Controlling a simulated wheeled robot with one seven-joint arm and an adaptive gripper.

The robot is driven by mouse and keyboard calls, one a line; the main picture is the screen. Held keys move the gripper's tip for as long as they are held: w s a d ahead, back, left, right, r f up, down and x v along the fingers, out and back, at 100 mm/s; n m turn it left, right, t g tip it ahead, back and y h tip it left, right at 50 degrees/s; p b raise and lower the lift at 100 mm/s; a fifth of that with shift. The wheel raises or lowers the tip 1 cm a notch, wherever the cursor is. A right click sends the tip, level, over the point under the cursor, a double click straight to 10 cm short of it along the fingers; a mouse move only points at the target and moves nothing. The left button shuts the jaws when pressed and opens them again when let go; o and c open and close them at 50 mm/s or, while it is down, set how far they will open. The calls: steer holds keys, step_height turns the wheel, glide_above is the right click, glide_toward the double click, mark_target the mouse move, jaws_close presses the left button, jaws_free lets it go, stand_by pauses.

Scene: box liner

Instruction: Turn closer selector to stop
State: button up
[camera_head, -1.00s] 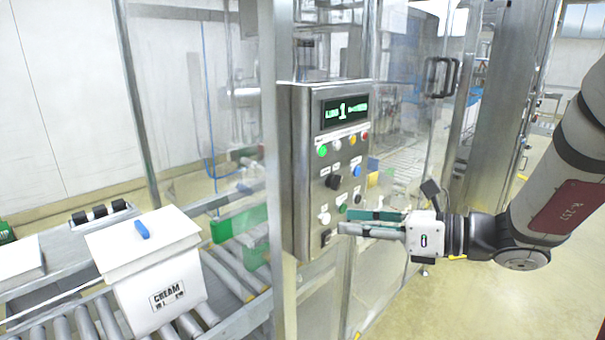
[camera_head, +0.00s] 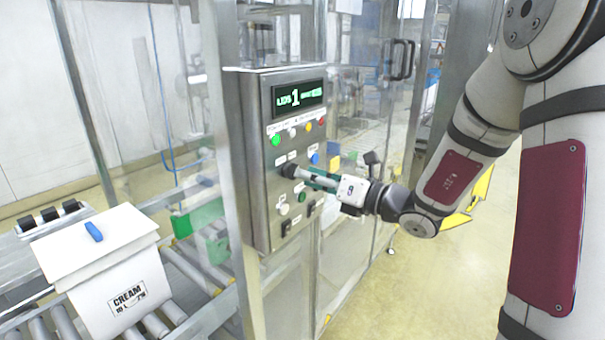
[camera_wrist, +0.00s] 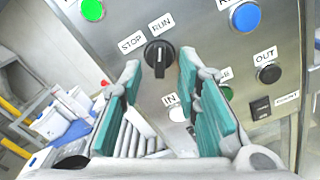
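The control panel (camera_head: 262,222) is a steel box with a lit display (camera_head: 297,97) at the top. In the wrist view a black selector knob (camera_wrist: 158,56) sits on the panel, with a STOP label to its upper left and a RUN label above it. Its grip ridge stands roughly upright, and a pale mark on it is too small to read surely. My gripper (camera_head: 298,174) reaches the panel from the right, at the selector's height. In the wrist view my gripper (camera_wrist: 160,88) is open, its teal pads either side of the selector, which appears just beyond the fingertips. Contact cannot be told.
Close by on the panel are a blue button (camera_wrist: 245,16), a green button (camera_wrist: 92,9), a black OUT knob (camera_wrist: 268,74) and a white IN knob (camera_wrist: 177,114). A white CREAM box (camera_head: 120,285) stands on rollers at left. Clear guard panels flank the panel.

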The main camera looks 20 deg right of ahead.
mark_target(292, 171)
steer(key=shift+x, duration=1.4)
steer(key=shift+c, duration=0.2)
jaws_close()
